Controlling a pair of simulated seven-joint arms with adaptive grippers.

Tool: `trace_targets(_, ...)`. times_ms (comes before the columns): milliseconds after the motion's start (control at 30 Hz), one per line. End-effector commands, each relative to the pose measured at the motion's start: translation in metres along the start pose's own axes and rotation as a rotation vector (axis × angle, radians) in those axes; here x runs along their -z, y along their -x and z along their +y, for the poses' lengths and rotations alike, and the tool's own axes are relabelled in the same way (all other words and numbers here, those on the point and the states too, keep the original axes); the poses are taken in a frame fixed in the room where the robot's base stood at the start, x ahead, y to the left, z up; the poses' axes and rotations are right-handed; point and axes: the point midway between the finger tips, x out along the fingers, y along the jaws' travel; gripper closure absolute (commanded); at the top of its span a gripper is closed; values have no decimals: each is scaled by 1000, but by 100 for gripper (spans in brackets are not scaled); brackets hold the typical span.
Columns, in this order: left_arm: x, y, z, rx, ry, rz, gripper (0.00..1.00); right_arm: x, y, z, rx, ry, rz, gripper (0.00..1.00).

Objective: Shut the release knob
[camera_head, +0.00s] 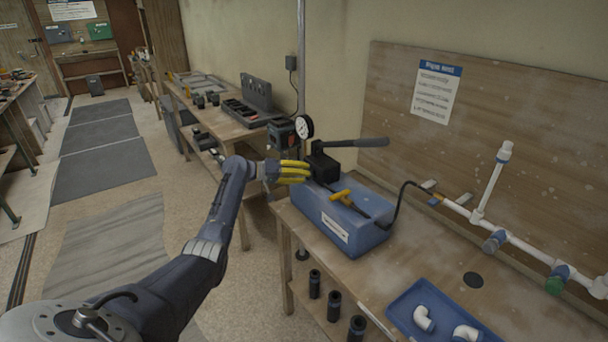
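A blue tank (340,226) with a black pump block (322,163) on top stands on the bench. A dark lever (357,143) reaches right from the block, and a white-faced gauge (304,127) stands behind it. A yellow T-shaped handle (341,197) sits on the tank's top; I cannot tell whether it is the release knob. My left gripper (298,172) has yellow fingers pointing right at the left side of the pump block. The fingers lie close together; whether they touch or hold anything is unclear. My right gripper is not in view.
A black hose (397,200) runs from the tank to white pipework (510,240) along the board. A blue tray (440,312) with white elbows lies at the front right. Another bench (212,118) with tool cases stands behind. The floor at left is open, with grey mats (105,162).

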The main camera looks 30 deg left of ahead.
Motion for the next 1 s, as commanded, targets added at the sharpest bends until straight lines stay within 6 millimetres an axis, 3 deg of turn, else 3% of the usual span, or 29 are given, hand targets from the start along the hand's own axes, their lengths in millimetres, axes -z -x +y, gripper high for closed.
trace_targets(433, 0, -4, 0, 1, 0, -1, 78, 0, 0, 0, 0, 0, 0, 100)
trace_targets(633, 0, -4, 0, 0, 0, -1, 100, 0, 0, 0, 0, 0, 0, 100)
trace_targets(1000, 0, -4, 0, 1, -1, -1, 100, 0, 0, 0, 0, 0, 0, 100)
